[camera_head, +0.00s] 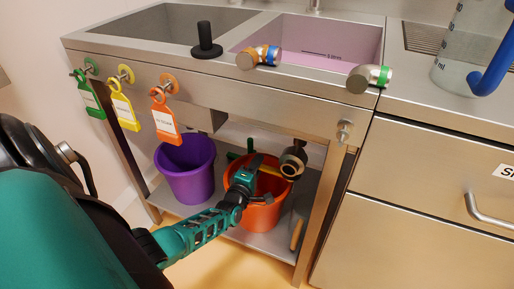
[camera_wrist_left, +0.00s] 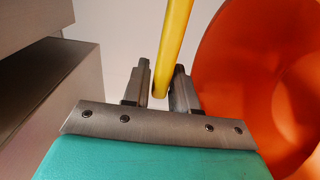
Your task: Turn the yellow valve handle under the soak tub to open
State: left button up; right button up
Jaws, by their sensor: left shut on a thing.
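In the left wrist view the yellow handle (camera_wrist_left: 174,45) is a bar that runs down between the two fingers of my left gripper (camera_wrist_left: 161,88). My left gripper (camera_head: 254,170) is shut on the handle near its end. The fingers hide part of the handle in the head view. A dark round pipe end (camera_head: 292,162) sits to the right of the handle. The soak tub (camera_head: 318,40) is the pinkish basin above. My right gripper is not in view.
An orange bucket (camera_head: 262,215) stands on the lower shelf below my left gripper. A purple bucket (camera_head: 186,170) stands to its left. A frame leg (camera_head: 318,215) rises to the right. Green, yellow and orange tags (camera_head: 163,115) hang on the counter front.

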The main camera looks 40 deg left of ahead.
pick_arm(q)
jog(key=shift+s, duration=0.1)
jog(key=shift+c, duration=0.3)
jog(key=v, duration=0.1)
jog(key=p+v, duration=0.1)
jog(key=shift+s+d, duration=0.2)
jog(key=shift+d, duration=0.1)
jog(key=shift+s+d+f+p, duration=0.1)
jog(key=shift+s+d+p, duration=0.7)
jog(key=shift+s, duration=0.3)
